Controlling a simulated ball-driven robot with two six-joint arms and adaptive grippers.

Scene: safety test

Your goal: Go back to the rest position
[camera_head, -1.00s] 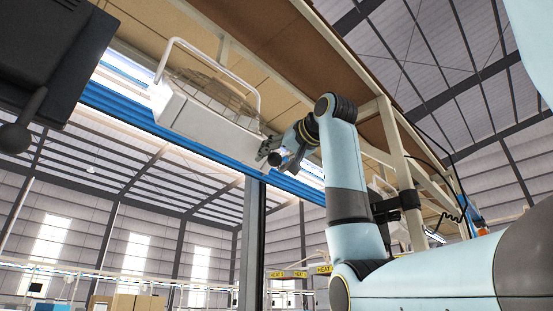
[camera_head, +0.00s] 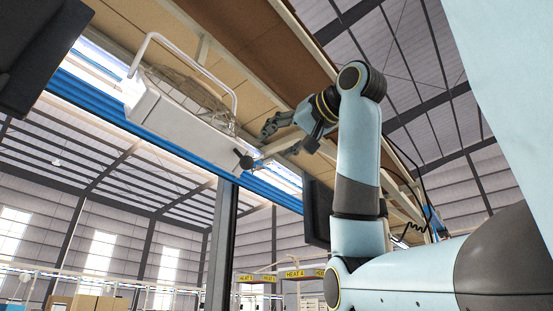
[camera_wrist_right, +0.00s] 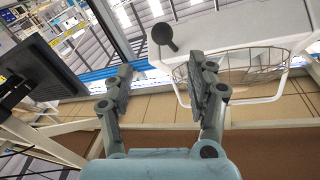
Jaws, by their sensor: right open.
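My right gripper (camera_head: 268,141) is open and empty in the head view, at the end of my pale blue right arm. It is up and to the right of a black round knob on a lever (camera_head: 243,160), apart from it. The knob is at the end of a white box-shaped device (camera_head: 175,118) with a wire basket and a tube handle. In the right wrist view the two fingers of my right gripper (camera_wrist_right: 160,75) are spread with nothing between them. The knob (camera_wrist_right: 162,34) shows beyond them, near the white device (camera_wrist_right: 235,45). My left gripper is not in view.
A dark screen (camera_head: 38,55) is at the upper left of the head view. Another dark panel (camera_head: 318,212) is behind my right arm. A brown and tan bench surface (camera_head: 250,45) runs along the device. A dark post (camera_head: 221,235) stands below it.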

